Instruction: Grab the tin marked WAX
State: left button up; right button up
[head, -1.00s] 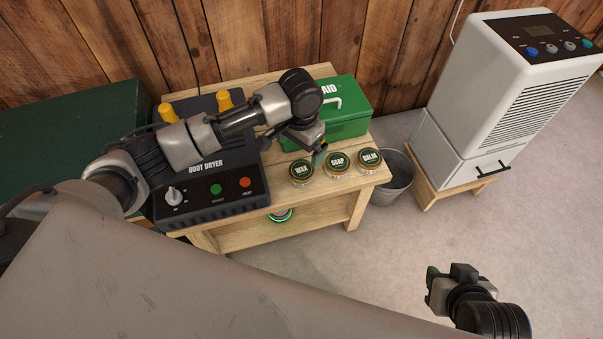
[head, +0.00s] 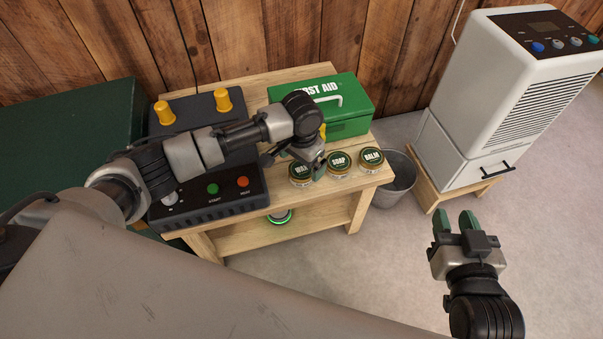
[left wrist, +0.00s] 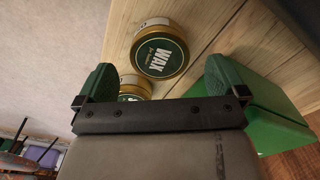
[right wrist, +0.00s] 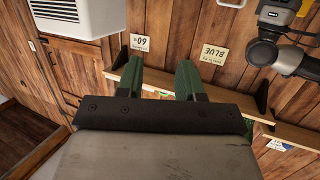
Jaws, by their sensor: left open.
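The tin marked WAX (head: 299,180) is a round tin with a dark green lid and gold rim on the front of the wooden bench, partly hidden by my left gripper (head: 300,164) in the head view. In the left wrist view the WAX tin (left wrist: 160,51) lies ahead of the open fingers (left wrist: 161,82), roughly between their lines, with nothing gripped. My right gripper (head: 455,220) is open and empty over the floor at the right; its parted fingers also show in the right wrist view (right wrist: 159,78).
The SOAP tin (head: 339,164) and BALM tin (head: 371,159) stand just right of WAX. A green first aid box (head: 345,122) is behind; a black boot dryer (head: 220,203) is left. A grey bucket (head: 397,180) and white appliance (head: 480,100) stand right of the bench (head: 325,206).

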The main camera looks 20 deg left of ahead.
aim_at(302, 169)
pick_arm(q)
notch_tip(302, 169, down, 3)
jog(key=shift+d+r+b, duration=0.1)
jog(key=shift+b, duration=0.55)
jog(key=shift+f, duration=0.45)
pick_arm(e)
jog(key=r+t, duration=0.1)
jog(key=r, duration=0.1)
jog(key=r+t+y, duration=0.1)
jog(key=t, duration=0.1)
jog(key=a+r+t, duration=0.1)
jog(key=r+t, duration=0.1)
jog(key=shift+w+a+r+y, duration=0.1)
jog(key=shift+w+r+y, duration=0.2)
jog(key=shift+r, duration=0.05)
pick_arm(q)
jog(key=shift+c, duration=0.5)
jog(key=c, duration=1)
